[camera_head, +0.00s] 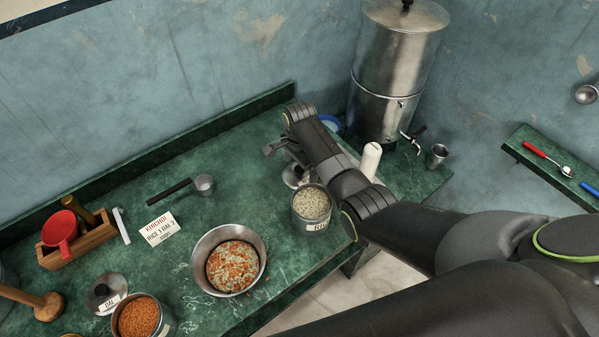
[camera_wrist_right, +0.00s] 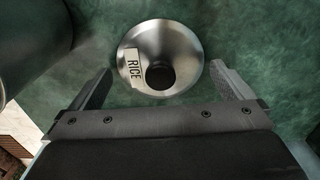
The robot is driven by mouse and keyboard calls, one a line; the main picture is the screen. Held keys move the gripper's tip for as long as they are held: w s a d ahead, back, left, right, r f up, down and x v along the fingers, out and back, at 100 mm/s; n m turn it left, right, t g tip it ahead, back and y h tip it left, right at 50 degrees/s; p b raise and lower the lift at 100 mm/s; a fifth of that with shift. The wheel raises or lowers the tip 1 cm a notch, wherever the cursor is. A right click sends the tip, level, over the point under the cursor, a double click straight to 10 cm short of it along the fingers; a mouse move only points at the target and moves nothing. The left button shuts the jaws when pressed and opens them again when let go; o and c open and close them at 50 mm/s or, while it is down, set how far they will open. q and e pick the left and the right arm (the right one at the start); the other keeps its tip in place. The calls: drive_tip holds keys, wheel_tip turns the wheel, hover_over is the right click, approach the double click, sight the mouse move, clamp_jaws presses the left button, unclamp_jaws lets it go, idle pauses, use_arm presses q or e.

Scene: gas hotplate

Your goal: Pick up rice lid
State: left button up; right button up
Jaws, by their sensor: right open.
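The rice lid (camera_wrist_right: 178,44) is a round steel lid with a black knob and a white label reading RICE. In the right wrist view it lies on the green counter, ahead of and between my open fingers. In the head view the lid (camera_head: 292,179) is mostly hidden by my right gripper (camera_head: 277,151). My right gripper is open and empty, and it also shows in the right wrist view (camera_wrist_right: 160,85). The open rice tin (camera_head: 312,204), full of white grains, stands just in front of the lid. My left gripper is not in view.
A large steel water dispenser (camera_head: 385,75) stands behind my right arm. A white cylinder (camera_head: 371,160) and a steel cup (camera_head: 437,155) stand nearby. A steel bowl of mixed grains (camera_head: 205,263) sits left of the tin. The counter between the scoop (camera_head: 203,185) and my gripper is clear.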

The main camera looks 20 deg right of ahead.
drive_tip(key=shift+f, duration=0.5)
